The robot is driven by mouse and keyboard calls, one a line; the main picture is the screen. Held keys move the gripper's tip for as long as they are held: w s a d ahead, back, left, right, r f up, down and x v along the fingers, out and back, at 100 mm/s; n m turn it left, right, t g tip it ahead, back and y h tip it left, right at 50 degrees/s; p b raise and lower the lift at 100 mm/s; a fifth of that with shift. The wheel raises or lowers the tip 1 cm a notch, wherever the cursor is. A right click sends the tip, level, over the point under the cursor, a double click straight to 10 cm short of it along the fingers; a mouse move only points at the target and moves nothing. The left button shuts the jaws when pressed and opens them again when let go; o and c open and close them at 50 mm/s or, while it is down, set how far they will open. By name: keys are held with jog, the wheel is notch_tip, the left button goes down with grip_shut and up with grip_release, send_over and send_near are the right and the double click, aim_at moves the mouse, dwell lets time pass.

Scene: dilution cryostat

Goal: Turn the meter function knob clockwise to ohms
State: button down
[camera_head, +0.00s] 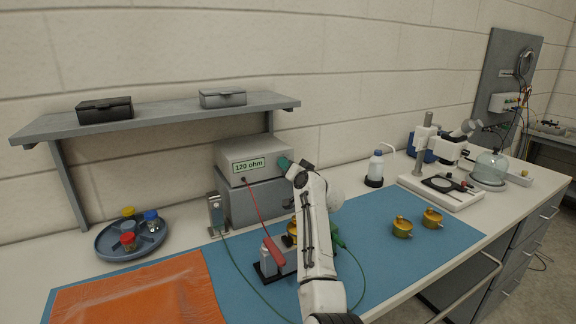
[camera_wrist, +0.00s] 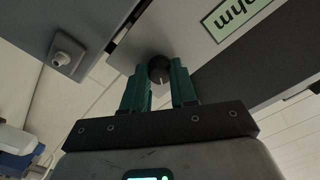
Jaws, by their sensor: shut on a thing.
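The meter (camera_head: 232,154) is a pale grey box on a darker grey block under the shelf. Its green display (camera_head: 249,165) reads "120 ohm"; in the wrist view part of the display (camera_wrist: 238,12) shows upside down. The black function knob (camera_wrist: 159,68) is on the meter's face beside the display, with a pale mark towards the bottom of the wrist picture. My gripper (camera_head: 285,163) has its teal fingers either side of the knob and is shut on it, as the wrist view (camera_wrist: 158,74) shows. In the head view my gripper hides the knob.
A red lead (camera_head: 255,212) runs from the meter to a small fixture on the blue mat (camera_head: 372,257). A green lead lies on the mat. Brass pots (camera_head: 402,227) stand to the right. A round tray (camera_head: 105,243) with several jars and an orange sheet (camera_head: 140,293) are left.

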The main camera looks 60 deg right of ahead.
jog(key=shift+f+m, duration=0.1)
jog(key=shift+m, duration=0.9)
jog(key=c, duration=0.9)
grip_release()
jog(key=s+a+r+b, duration=0.1)
jog(key=s+a+r, duration=0.2)
jog(key=s+r, duration=0.3)
jog(key=s+a+r, duration=0.4)
jog(key=s+r, duration=0.2)
jog(key=r, duration=0.1)
jog(key=shift+a+b, duration=0.25)
jog(key=shift+b, duration=0.1)
